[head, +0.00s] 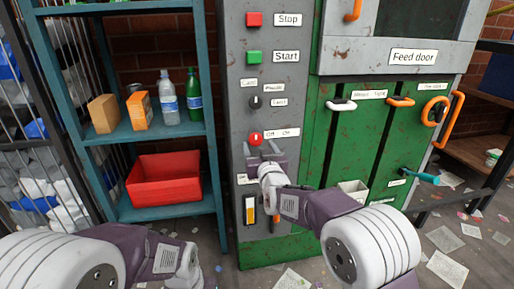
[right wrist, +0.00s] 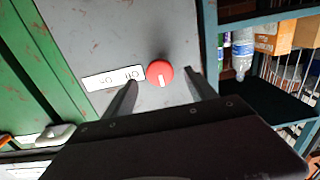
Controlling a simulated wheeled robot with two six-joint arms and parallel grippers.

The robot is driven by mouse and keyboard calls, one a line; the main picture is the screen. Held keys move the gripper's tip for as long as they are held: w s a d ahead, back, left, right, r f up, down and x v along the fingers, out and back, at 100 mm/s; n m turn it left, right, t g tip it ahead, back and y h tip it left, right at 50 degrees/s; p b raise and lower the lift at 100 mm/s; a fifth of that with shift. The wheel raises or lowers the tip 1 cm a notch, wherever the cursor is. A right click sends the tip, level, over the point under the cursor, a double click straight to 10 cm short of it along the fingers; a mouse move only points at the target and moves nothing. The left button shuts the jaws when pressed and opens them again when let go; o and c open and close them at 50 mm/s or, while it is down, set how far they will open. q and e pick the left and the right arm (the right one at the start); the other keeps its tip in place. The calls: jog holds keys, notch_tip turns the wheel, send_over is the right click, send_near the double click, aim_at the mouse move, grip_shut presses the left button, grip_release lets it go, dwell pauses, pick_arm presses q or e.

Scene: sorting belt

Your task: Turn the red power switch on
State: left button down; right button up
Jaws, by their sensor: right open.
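The red power switch (head: 256,138) is a round knob on the grey control panel, beside a white label (head: 281,133) reading Off and On. In the right wrist view the red knob (right wrist: 160,73) has a short white mark on its lower part, and the label (right wrist: 113,78) appears upside down. My right gripper (head: 264,152) is open just below the knob in the head view. In the right wrist view the fingertips (right wrist: 162,78) lie on either side of the knob; I cannot tell whether they touch it. My left arm shows at lower left, but its fingers are not visible.
Above the knob are a black selector (head: 256,102), a green Start button (head: 254,57) and a red Stop button (head: 254,19). Green doors with handles (head: 342,105) stand right. A shelf (head: 214,130) with bottles, boxes and a red bin (head: 163,180) stands left.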

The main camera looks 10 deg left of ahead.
aim_at(255, 138)
jog(key=shift+x, duration=1.45)
jog(key=c, duration=1.4)
